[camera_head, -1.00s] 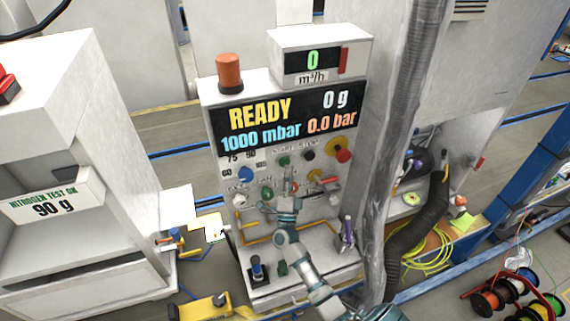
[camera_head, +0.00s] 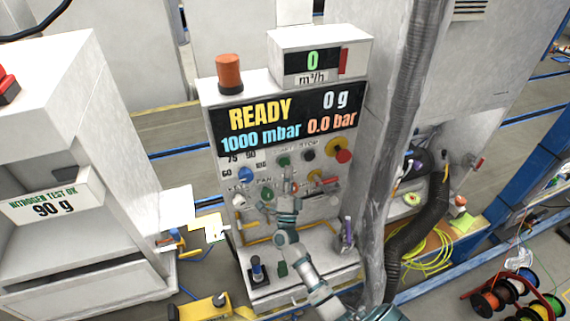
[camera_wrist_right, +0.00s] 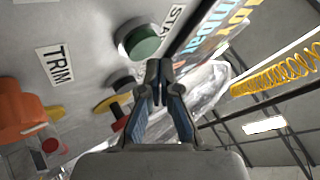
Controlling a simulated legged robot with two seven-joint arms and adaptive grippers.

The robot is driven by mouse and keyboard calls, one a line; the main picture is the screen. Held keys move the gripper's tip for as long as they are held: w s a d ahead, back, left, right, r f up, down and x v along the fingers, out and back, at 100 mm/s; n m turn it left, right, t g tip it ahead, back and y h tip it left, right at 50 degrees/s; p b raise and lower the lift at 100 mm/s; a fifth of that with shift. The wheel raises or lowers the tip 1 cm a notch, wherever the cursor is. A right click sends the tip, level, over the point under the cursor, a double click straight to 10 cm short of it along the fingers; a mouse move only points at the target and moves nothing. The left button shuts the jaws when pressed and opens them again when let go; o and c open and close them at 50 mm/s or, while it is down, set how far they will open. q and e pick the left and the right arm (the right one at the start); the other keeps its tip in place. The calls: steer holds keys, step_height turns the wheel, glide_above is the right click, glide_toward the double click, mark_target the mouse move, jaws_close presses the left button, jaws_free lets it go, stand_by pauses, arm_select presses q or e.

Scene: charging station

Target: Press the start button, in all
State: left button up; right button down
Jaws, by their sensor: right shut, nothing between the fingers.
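The start button is a round green button (camera_head: 284,161) on the front of the white station panel (camera_head: 222,165), below the display reading READY. My right gripper (camera_head: 287,174) is shut and empty in front of the panel, just below the button. In the right wrist view its closed fingertips (camera_wrist_right: 159,68) overlap the button's lower right edge; I cannot tell whether they touch it. My left gripper is not in view.
A black knob (camera_head: 309,155) and a red emergency button on yellow (camera_head: 343,156) are right of the start button. A blue knob (camera_head: 246,174) is to its left. A thick grey hose (camera_head: 399,130) hangs right of the panel. A TRIM label (camera_wrist_right: 55,65) shows in the wrist view.

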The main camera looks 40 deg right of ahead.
steer(key=shift+w+d+r, duration=0.1)
steer(key=shift+w, duration=0.25)
steer(key=shift+w+d+b, duration=0.1)
steer(key=shift+w+b, duration=0.25)
steer(key=shift+w, duration=0.1)
stand_by(0.8)
steer(key=shift+s, duration=0.1)
steer(key=shift+s+a+p, duration=0.25)
steer(key=shift+s+p, duration=0.15)
steer(key=shift+s, duration=0.4)
steer(key=shift+s+a+p, duration=0.25)
steer(key=shift+s+p, duration=0.1)
steer(key=shift+s, duration=0.45)
steer(key=shift+s+a+p, duration=0.3)
steer(key=shift+s, duration=0.45)
steer(key=shift+s+a+p, duration=0.25)
steer(key=shift+s+p, duration=0.1)
steer(key=shift+s, duration=0.45)
